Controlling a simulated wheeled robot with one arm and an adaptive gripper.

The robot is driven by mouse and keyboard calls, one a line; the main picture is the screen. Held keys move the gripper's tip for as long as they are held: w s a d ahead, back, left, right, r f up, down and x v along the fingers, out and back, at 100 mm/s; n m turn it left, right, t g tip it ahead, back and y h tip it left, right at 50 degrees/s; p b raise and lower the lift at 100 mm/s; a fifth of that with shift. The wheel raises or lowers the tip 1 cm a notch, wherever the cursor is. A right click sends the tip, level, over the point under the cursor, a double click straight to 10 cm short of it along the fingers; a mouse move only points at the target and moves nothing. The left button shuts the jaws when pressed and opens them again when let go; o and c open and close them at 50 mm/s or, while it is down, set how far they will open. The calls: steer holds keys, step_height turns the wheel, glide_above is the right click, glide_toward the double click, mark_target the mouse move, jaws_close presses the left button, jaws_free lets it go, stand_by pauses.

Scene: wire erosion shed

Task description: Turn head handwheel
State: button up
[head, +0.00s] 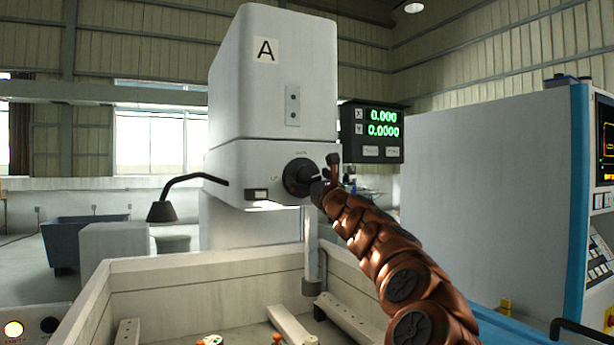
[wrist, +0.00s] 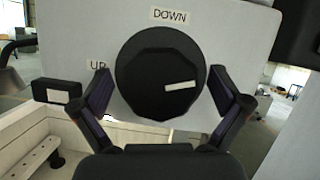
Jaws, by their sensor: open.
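The head handwheel (head: 298,177) is a black round knob on the front of the white machine head (head: 275,85) marked A. In the wrist view the handwheel (wrist: 150,70) is faceted with a white pointer line, which points right and slightly up. A DOWN label is above it and a partly hidden UP label is at its left. My gripper (wrist: 168,97) is open, with one finger on each side of the handwheel's lower half. Whether the fingers touch it cannot be told. In the head view my gripper (head: 325,180) is at the handwheel's right side, partly hidden by my arm.
A black lamp (head: 162,211) sticks out on the left. The open tank (head: 180,270) with clamp bars lies below. A large white cabinet (head: 485,195) stands at the right.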

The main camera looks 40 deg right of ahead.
steer(key=shift+w, duration=0.15)
steer(key=shift+c, duration=0.3)
steer(key=c, duration=1.1)
steer(key=shift+r, duration=0.1)
